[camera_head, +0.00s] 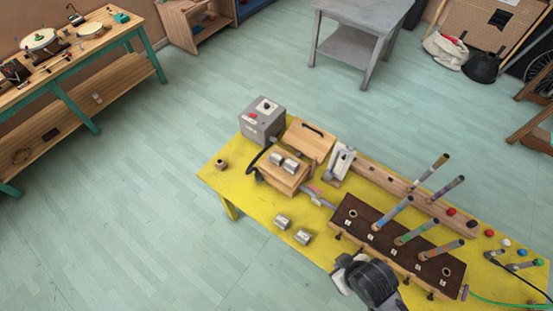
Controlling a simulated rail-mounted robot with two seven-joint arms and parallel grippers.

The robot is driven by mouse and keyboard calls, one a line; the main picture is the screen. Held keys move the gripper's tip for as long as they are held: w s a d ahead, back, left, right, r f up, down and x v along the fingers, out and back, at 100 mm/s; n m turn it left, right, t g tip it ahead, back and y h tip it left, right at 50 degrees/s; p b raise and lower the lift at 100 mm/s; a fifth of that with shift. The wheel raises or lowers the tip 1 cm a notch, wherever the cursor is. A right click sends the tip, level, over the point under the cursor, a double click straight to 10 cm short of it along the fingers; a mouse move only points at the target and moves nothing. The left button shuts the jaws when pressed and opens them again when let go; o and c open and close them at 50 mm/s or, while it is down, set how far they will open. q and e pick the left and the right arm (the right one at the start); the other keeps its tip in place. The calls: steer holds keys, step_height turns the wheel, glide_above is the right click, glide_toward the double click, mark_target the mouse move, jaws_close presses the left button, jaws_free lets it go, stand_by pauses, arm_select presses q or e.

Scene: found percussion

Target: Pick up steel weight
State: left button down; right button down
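Two silver cylinders that look like steel weights lie on the yellow table (240,190) near its front edge: one steel weight (283,222) and, just right of it, another steel weight (303,237). Two similar silver cylinders (283,162) rest on a wooden block farther back. A dark grey and black part of my arm shows at the bottom edge, right of the front weights and apart from them. It seems to be my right gripper (342,274); its fingers are too small and dark to read. My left gripper is not in view.
A grey box (263,121) with a red button, a wooden case (308,141) and a dark rack (395,240) with upright coloured tubes crowd the table. Small coloured balls and a green cable lie at the right. The table's front left is mostly clear. A workbench (75,55) stands far left.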

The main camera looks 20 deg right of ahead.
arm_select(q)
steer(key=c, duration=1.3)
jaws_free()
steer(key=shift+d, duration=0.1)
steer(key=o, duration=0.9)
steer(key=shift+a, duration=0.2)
